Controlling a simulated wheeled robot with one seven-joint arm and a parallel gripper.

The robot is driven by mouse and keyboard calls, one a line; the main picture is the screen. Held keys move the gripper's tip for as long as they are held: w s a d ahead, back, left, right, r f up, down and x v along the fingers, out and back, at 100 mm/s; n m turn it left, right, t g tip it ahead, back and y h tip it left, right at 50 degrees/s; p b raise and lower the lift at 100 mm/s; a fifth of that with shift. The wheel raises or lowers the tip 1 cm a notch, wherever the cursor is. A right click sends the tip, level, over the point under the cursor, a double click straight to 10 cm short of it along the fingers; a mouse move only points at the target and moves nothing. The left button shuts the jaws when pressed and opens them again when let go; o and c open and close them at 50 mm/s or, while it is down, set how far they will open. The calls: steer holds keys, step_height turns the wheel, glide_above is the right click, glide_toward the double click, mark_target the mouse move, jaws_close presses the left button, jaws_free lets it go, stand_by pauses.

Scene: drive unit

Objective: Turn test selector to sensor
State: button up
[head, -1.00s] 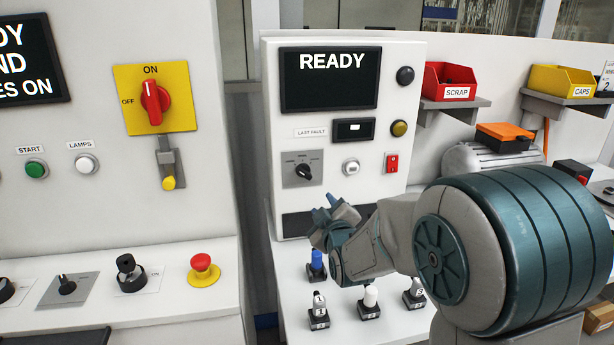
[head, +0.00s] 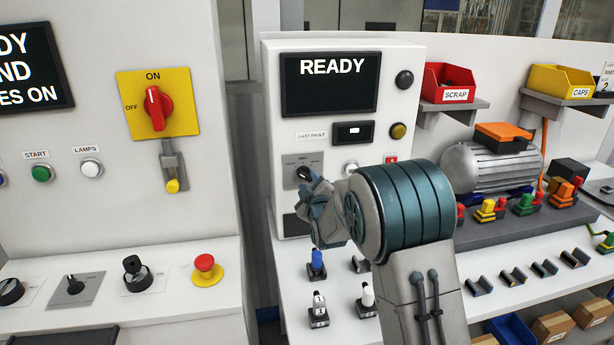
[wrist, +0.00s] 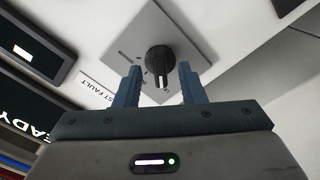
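The test selector (wrist: 160,60) is a black rotary knob with a white pointer mark on a grey square plate. It sits on the white panel below the READY screen. In the head view the selector (head: 306,172) is partly hidden by my gripper. My gripper (wrist: 157,80) is open in the wrist view, its two blue fingers apart with the knob between and just beyond their tips. I cannot tell whether either finger touches it. In the head view my gripper (head: 312,180) is in front of the plate. The plate's position labels are too small to read.
The READY screen (head: 328,82) is above. A white button (head: 351,167) and a red switch (head: 391,160) lie to the right, close to my arm. A blue-topped part (head: 317,264) and a white-topped part (head: 367,298) stand on the shelf below.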

steer(key=shift+x, duration=1.15)
steer(key=shift+c, duration=0.3)
jaws_close()
